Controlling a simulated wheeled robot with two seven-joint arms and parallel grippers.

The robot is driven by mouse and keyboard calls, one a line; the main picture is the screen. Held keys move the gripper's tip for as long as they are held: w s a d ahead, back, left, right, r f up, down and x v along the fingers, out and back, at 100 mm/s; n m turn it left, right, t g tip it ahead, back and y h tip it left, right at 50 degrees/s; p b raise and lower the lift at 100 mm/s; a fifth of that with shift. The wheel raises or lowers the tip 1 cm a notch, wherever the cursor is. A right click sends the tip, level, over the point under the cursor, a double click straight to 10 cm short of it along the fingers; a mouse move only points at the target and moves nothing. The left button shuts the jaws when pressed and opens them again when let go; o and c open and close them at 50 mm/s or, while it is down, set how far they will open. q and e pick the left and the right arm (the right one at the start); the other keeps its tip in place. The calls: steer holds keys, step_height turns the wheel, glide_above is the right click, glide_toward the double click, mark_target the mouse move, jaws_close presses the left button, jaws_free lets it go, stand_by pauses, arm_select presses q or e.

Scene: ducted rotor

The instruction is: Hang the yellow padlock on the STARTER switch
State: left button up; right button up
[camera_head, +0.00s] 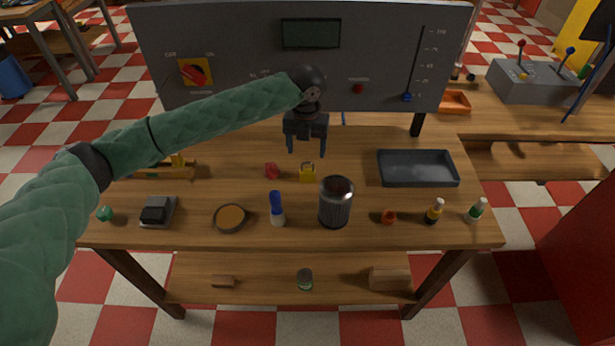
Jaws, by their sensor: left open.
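The small yellow padlock (307,176) stands on the wooden workbench, near the middle, with its shackle on top. My left gripper (307,153) is open and empty, pointing down. Its two fingers appear just above and behind the padlock in the picture, apart from it. A red rotary switch on a yellow plate (194,72) sits at the left of the grey panel (230,40); its label is too small to read, so I cannot confirm it is STARTER. My left arm passes in front of the panel's lower part. My right gripper is out of view.
A red piece (271,171) lies just left of the padlock. A dark metal canister (336,203) and a blue-capped bottle (277,209) stand in front. A grey tray (418,185) is at right. The panel rises along the bench's back.

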mark_target(308, 170)
arm_select(q)
step_height(308, 170, down, 2)
steer(key=shift+f+b, duration=0.2)
steer(key=shift+b, duration=0.6)
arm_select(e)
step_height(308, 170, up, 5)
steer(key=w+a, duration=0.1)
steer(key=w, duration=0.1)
arm_select(q)
steer(key=shift+f, duration=0.2)
step_height(308, 170, down, 2)
steer(key=shift+f+p, duration=0.1)
steer(key=shift+p, duration=0.4)
steer(key=f+p, duration=0.1)
steer(key=f, duration=0.1)
steer(key=f+p, duration=0.1)
steer(key=f, duration=0.1)
steer(key=shift+w+d, duration=0.1)
steer(key=shift+d, duration=0.1)
steer(key=shift+f+p, duration=0.35)
steer(key=shift+f, duration=0.25)
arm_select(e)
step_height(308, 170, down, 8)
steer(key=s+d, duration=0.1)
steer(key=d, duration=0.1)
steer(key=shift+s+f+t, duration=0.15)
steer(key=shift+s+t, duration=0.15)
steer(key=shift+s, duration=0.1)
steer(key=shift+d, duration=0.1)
